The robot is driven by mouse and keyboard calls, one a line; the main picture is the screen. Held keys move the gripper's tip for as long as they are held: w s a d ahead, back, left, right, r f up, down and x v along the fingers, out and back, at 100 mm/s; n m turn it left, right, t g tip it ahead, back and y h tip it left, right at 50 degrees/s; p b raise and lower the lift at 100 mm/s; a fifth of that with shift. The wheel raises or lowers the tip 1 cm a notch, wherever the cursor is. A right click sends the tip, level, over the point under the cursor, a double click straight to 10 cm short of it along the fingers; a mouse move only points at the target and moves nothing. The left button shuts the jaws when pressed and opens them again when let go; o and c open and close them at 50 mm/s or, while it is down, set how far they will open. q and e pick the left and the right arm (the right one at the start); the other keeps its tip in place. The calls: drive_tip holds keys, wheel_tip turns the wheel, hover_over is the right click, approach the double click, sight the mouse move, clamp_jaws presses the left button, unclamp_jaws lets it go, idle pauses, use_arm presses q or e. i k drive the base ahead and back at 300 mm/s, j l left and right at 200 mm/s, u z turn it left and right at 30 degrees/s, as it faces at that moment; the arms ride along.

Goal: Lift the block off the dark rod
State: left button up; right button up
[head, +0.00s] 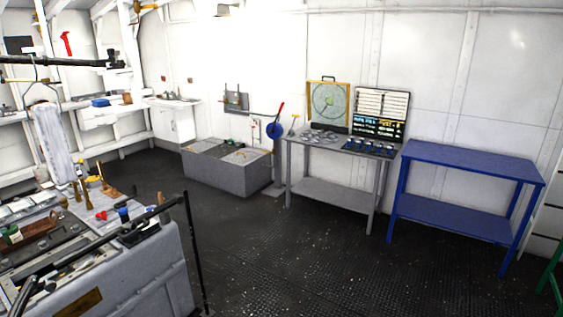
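A dark rod (70,62) runs level across the upper left of the head view, from the left edge to a small fitting near its right end. A thin wire hanger with a hook hangs from it. A pale grey, long upright piece (52,140), which may be the block, hangs below the hanger, apart from the rod itself. I cannot tell whether it is stiff or soft. Another dark rail (194,250) stands upright beside the grey cabinet at lower left. Neither my left nor my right gripper is in view.
A grey cabinet with a cluttered top (150,280) fills the lower left. A grey trough (215,178), a grey table (330,192) with a panel and a board, and a blue table (470,160) stand along the wall. The dark floor (310,270) between is clear.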

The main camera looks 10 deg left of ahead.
sight(47, 117)
drive_tip(key=i+u, duration=0.4)
drive_tip(key=i, duration=0.35)
drive_tip(key=i+l+u, duration=0.15)
drive_tip(key=i+u, duration=0.3)
drive_tip(key=i, duration=0.3)
